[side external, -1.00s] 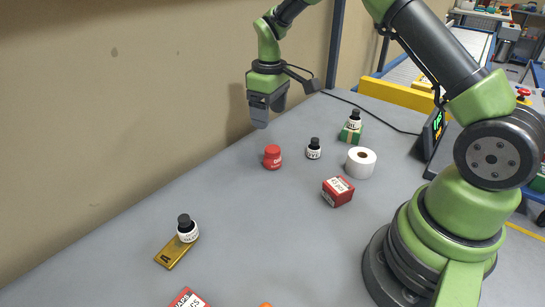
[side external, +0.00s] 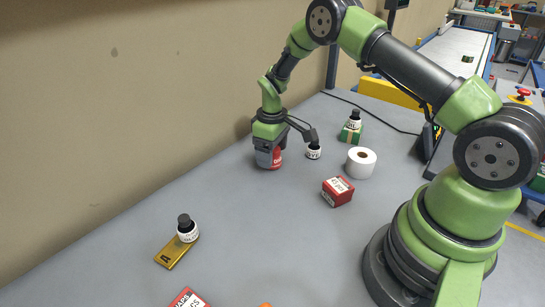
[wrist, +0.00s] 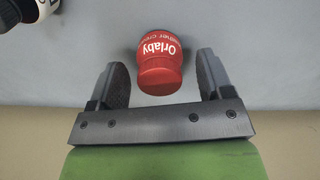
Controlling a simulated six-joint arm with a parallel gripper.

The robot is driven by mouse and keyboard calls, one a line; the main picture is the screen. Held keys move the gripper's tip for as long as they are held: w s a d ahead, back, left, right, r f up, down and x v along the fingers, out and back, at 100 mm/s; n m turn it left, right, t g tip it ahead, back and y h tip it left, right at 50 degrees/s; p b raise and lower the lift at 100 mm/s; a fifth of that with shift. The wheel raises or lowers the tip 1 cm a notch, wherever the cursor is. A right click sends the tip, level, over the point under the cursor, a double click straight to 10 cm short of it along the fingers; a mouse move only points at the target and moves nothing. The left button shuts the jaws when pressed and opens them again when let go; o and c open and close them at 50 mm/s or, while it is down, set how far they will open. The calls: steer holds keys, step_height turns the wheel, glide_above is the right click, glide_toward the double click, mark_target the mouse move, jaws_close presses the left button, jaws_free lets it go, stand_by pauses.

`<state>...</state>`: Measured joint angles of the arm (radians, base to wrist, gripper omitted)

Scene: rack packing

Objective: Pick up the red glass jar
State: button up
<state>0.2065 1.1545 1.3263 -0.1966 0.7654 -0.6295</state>
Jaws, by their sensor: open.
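The red glass jar (wrist: 160,60) has white lettering reading "Orlaby" and stands on the grey table. In the wrist view it lies between the two fingers of my gripper (wrist: 162,82), with a gap on each side. My gripper is open and does not visibly touch it. In the side view my gripper (side external: 268,158) is low over the table, and the red jar (side external: 277,158) is partly hidden behind its fingers.
A small black-capped bottle (side external: 314,150) stands close to the right of my gripper. A white roll (side external: 361,162), a red box (side external: 338,191) and a green box (side external: 351,132) with a bottle are farther right. A gold box (side external: 172,254) with a bottle beside it is at front left.

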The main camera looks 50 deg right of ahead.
steer(key=c, duration=1.1)
